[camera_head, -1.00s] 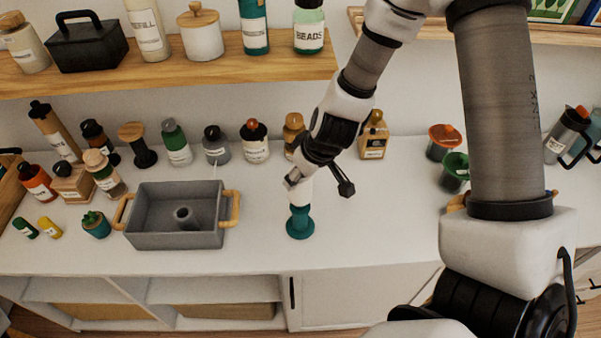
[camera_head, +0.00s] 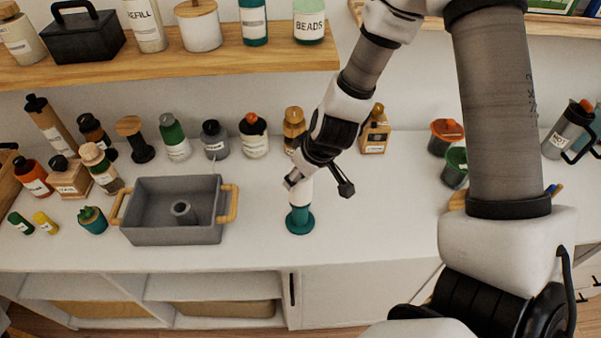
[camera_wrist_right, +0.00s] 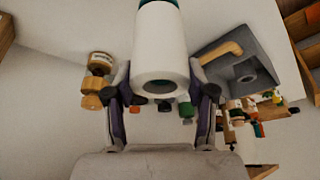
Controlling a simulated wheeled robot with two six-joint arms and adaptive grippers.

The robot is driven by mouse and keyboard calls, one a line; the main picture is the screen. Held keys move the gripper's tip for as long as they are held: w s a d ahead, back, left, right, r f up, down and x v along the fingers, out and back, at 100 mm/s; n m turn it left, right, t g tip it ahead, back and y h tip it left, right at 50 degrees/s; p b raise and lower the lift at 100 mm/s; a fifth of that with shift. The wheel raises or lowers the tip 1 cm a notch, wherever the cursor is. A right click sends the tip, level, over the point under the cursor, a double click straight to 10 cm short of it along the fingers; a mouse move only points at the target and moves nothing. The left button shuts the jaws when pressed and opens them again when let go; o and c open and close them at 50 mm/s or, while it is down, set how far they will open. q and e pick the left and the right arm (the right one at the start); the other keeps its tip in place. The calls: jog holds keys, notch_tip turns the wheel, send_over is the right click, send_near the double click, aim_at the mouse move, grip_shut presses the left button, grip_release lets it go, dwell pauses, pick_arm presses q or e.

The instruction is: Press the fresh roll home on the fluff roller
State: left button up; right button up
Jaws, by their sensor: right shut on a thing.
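The fresh roll (camera_head: 301,191) is a white cylinder standing upright on the teal fluff roller (camera_head: 300,221), which has a round base on the white counter. My right gripper (camera_head: 298,178) is shut on the roll's upper part. In the right wrist view, the hollow end of the roll (camera_wrist_right: 163,60) faces the camera between the two fingers of my right gripper (camera_wrist_right: 165,92), with teal showing at its far end. The seam between roll and roller is small, so I cannot tell whether the roll is fully seated. My left gripper is out of view.
A grey tray (camera_head: 137,234) with wooden handles stands just left of the roller. Several bottles and jars line the back of the counter. Orange and green cups (camera_head: 446,136) stand to the right. A wooden shelf (camera_head: 270,65) runs above.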

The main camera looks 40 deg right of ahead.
jog(key=shift+f, duration=0.1)
dwell(0.4)
jog(key=shift+f, duration=0.35)
jog(key=shift+f, duration=0.15)
dwell(0.4)
jog(key=o, duration=1.5)
jog(key=shift+o, duration=0.2)
notch_tip(320, 180, up, 8)
jog(key=p, duration=0.8)
jog(key=shift+f, duration=0.1)
grip_shut()
